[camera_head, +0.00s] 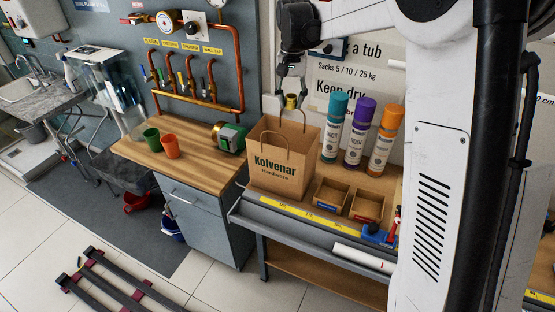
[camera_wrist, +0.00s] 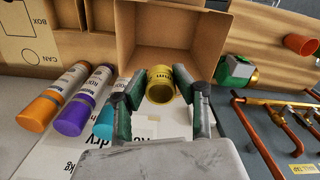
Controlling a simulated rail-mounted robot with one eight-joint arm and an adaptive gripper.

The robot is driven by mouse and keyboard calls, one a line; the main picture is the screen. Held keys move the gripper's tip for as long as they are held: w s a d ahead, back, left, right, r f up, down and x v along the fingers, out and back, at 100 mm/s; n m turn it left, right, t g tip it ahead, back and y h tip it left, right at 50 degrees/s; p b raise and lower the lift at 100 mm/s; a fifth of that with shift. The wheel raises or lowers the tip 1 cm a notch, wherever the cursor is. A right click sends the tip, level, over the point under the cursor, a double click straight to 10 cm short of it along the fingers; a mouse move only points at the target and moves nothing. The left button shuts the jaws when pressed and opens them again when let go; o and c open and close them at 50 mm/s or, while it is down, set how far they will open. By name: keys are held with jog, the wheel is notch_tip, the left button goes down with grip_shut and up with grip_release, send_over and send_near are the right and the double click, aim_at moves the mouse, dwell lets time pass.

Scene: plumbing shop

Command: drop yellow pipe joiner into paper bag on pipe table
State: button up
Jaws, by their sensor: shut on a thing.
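The yellow pipe joiner (camera_head: 291,101) is held between the fingers of my gripper (camera_head: 291,98), above the back part of the open paper bag. In the wrist view the joiner (camera_wrist: 161,82) sits between the two fingertips (camera_wrist: 160,88), with the bag's open mouth (camera_wrist: 172,38) beyond it. The brown paper bag (camera_head: 270,181), printed "Kolvenar Hardware", stands upright on the pipe table (camera_head: 380,184). Its handle loop shows at the front. The head view does not show the inside of the bag.
Teal (camera_head: 334,127), purple (camera_head: 359,131) and orange (camera_head: 384,138) canisters stand right of the bag. Two small open boxes (camera_head: 331,193) sit in front of them. A green device (camera_head: 231,137) and green and orange cups (camera_head: 170,147) are on the wooden counter. Copper pipes line the wall.

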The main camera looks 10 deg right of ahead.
notch_tip(320, 180, down, 5)
jog(key=shift+f+b, duration=0.1)
jog(key=shift+b, duration=0.95)
jog(key=o, duration=0.9)
jog(key=shift+a, duration=0.1)
notch_tip(320, 180, up, 12)
jog(key=shift+r, duration=0.1)
